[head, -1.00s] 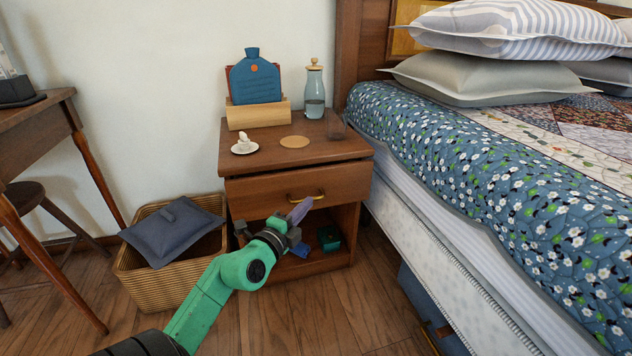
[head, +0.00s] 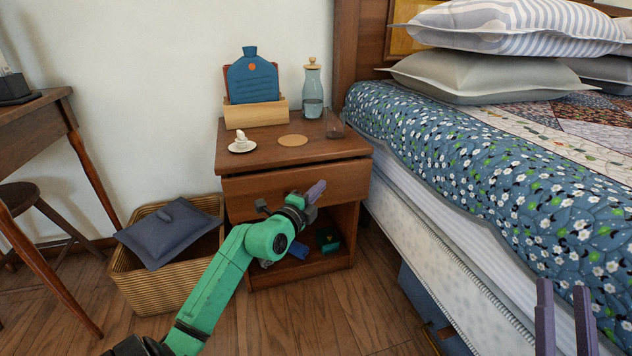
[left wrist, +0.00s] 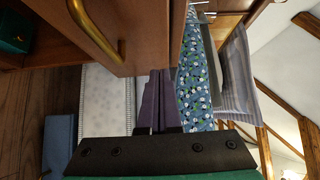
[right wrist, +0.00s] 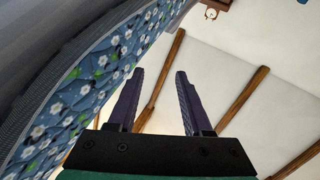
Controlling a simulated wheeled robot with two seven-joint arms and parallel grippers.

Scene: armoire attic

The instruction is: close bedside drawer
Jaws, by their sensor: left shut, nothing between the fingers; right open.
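The bedside drawer (head: 248,191) is a brown wooden front under the top of the nightstand (head: 262,163). Its front appears to stand slightly out from the cabinet; how far is hard to tell. Its brass handle (left wrist: 97,32) shows in the left wrist view and is hidden behind my gripper in the head view. My left gripper (head: 318,188) is shut and empty, in front of the drawer's right half. Its fingers (left wrist: 158,98) lie beside the drawer front's edge in the left wrist view; contact is unclear. My right gripper (head: 563,286) is open and empty beside the bed.
The bed (head: 470,190) stands close on the right. A wicker basket (head: 165,287) with a dark cushion (head: 168,235) is on the left. The lower shelf holds small items.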

